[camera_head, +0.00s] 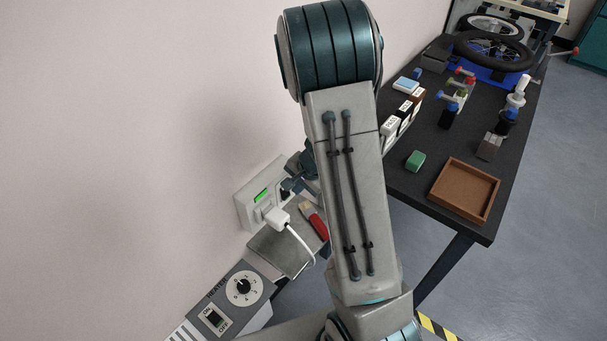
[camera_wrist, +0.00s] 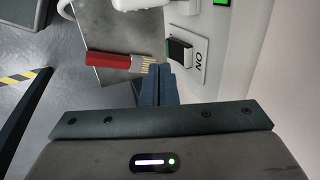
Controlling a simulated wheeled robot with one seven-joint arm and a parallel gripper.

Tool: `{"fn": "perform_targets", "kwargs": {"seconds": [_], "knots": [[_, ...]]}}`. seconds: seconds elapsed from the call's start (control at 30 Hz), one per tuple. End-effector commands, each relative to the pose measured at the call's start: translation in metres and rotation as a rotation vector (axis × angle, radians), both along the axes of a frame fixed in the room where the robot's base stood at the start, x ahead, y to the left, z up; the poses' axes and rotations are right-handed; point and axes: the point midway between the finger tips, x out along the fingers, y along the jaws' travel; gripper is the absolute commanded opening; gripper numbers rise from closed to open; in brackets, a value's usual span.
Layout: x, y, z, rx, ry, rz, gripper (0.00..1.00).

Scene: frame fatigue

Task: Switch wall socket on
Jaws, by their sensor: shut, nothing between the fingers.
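The white wall socket (camera_head: 246,207) is on the wall at the left in the head view, with a green lit strip (camera_head: 262,195) and a white plug (camera_head: 277,219) with its cable. In the wrist view, a black rocker switch (camera_wrist: 179,52) sits on the socket's light plate beside a label (camera_wrist: 199,60) that reads ON upside down. A bit of green (camera_wrist: 222,3) shows at the top. My gripper (camera_wrist: 159,71) is shut and empty, its tips just beside the rocker. I cannot tell if they touch it. In the head view my gripper (camera_head: 291,185) is partly hidden by my arm.
A brush with a red handle (camera_head: 316,223) lies on a grey shelf (camera_head: 271,250) below the socket. A heater box (camera_head: 240,293) with a dial stands lower left. A dark workbench (camera_head: 408,180) with a brown tray (camera_head: 491,210) and several tools is at the right.

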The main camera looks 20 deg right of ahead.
Motion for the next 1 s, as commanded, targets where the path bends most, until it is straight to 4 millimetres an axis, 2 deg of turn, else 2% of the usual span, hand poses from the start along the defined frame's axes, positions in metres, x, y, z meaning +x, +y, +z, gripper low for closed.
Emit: {"fn": "perform_targets", "kwargs": {"seconds": [0.07,0.1,0.3,0.5,0.7,1.0], "knots": [[-0.009,-0.008,0.004,0.000,-0.005,0.000,0.00],[-0.008,-0.008,0.020,-0.001,-0.007,0.004,0.00],[-0.014,-0.011,0.063,-0.001,-0.006,0.003,0.00],[-0.018,-0.014,0.091,-0.001,-0.003,0.001,0.00],[-0.020,-0.015,0.100,-0.001,0.000,0.002,0.00],[-0.020,-0.015,0.100,0.000,0.000,0.001,0.00]]}}
